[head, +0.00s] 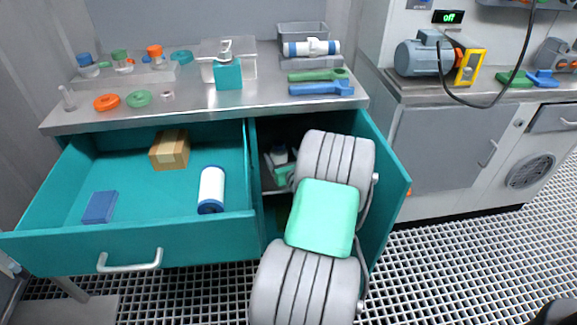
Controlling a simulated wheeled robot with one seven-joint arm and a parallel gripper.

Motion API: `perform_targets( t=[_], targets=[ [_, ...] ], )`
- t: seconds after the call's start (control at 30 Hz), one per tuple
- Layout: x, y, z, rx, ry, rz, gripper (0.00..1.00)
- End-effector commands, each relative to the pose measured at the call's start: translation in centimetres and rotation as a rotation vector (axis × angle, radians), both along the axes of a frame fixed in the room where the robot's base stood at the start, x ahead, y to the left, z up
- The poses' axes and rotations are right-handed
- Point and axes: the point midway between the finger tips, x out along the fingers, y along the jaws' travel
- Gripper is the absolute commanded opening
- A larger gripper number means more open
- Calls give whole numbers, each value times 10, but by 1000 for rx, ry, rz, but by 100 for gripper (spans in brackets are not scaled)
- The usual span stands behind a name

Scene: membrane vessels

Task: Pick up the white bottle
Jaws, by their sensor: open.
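My arm reaches over the open cabinet door into the dark compartment below the bench. My gripper (280,172) shows there only in part, small and in shadow, beside a small white and dark shape (279,154). I cannot tell whether that shape is the white bottle or whether the gripper touches it. A white cylinder with blue ends (211,188) stands or leans in the open drawer, apart from my gripper. Another white cylinder with blue bands (311,48) lies on the bench at the back.
The teal drawer (125,238) is pulled out and also holds a cardboard box (170,150) and a blue block (100,207). The teal cabinet door (390,190) stands open right of my arm. A teal pump dispenser (228,75) stands on the bench.

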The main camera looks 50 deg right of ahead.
Motion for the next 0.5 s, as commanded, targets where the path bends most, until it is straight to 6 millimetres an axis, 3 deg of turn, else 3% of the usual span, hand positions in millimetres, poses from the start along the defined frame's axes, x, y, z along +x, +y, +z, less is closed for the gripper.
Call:
perform_targets(
  t=[0.4, 0.5],
  targets=[
    [55, -34, -16, -1, 4, 2, 77],
    [60, -37, -15, 0, 4, 0, 77]
  ],
)
